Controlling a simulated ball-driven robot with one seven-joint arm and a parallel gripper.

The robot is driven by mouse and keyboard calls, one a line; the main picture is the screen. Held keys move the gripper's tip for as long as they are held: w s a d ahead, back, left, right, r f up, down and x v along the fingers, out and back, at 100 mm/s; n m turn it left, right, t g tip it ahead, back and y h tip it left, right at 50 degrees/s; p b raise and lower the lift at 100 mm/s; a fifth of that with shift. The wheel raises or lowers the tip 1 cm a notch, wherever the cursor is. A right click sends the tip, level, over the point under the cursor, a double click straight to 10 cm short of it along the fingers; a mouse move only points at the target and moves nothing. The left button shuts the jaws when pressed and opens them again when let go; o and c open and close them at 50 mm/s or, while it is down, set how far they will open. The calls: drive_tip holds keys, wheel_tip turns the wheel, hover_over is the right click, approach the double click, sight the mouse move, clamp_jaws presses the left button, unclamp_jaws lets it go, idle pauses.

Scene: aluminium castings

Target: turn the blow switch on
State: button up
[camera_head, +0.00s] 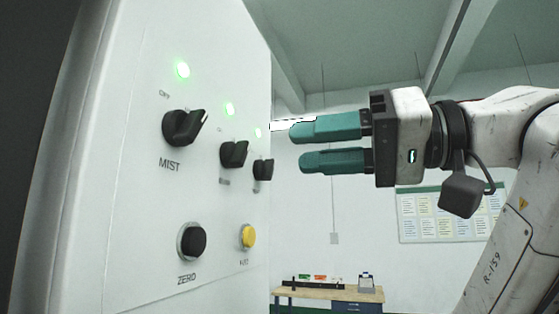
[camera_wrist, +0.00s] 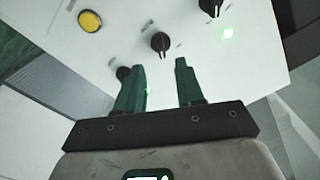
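The white panel (camera_head: 130,120) carries three black rotary knobs in a row, each with a lit green lamp above it. The nearest knob (camera_head: 184,126) is labelled MIST and its grip tilts up to the right. The labels under the middle knob (camera_head: 234,154) and the farthest knob (camera_head: 263,169) are too small to read, so I cannot tell which is the blow switch. My gripper (camera_head: 297,147) is open and empty, apart from the panel, right of the farthest knob. In the wrist view my gripper (camera_wrist: 160,64) has one finger partly covering a knob (camera_wrist: 123,73).
Below the knobs are a black ZERO button (camera_head: 192,242) and a yellow button (camera_head: 248,236), which also shows in the wrist view (camera_wrist: 90,21). A workbench (camera_head: 325,293) and a notice board (camera_head: 450,214) stand well behind. The space around my gripper looks clear.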

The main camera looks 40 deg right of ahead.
drive_tip(key=v, duration=0.3)
drive_tip(key=shift+s+d+b, duration=0.1)
drive_tip(key=shift+s+b, duration=0.15)
drive_tip(key=shift+b, duration=0.05)
idle(0.5)
